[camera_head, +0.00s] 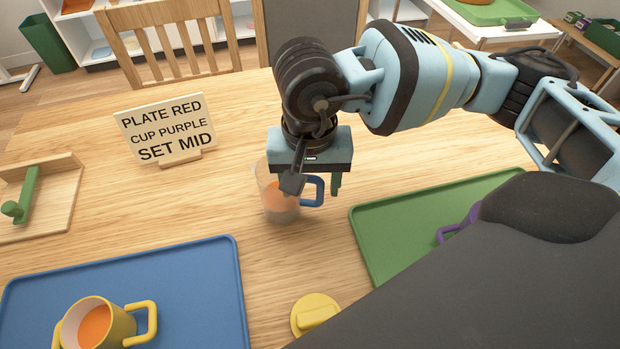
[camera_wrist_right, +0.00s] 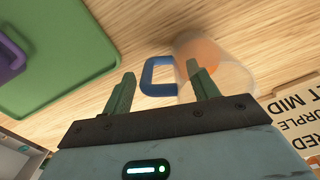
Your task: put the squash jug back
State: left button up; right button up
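The squash jug (camera_head: 281,203) is clear, with orange drink inside and a blue handle (camera_head: 314,190) on its right side. It stands on the wooden table behind the gap between the two trays. It also shows in the right wrist view (camera_wrist_right: 212,66). My right gripper (camera_head: 313,184) is over the jug's handle side, pointing down. Its two green fingers are apart, and the blue handle (camera_wrist_right: 159,76) appears between them in the wrist view. I cannot tell whether either finger touches it. The gripper hides part of the jug's top. My left gripper is not in view.
A blue tray (camera_head: 190,290) at front left holds a yellow cup (camera_head: 100,325) with orange drink. A green tray (camera_head: 400,225) at right holds a purple cup (camera_head: 455,230), partly hidden by my arm. A yellow round piece (camera_head: 316,312), sign (camera_head: 165,128) and green-handled wooden stand (camera_head: 35,200) are nearby.

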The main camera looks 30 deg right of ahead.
jog(key=shift+o, duration=0.2)
notch_tip(320, 180, up, 12)
jog(key=shift+r+p, duration=0.2)
jog(key=shift+p, duration=0.25)
jog(key=shift+a+f, duration=0.1)
dwell(0.4)
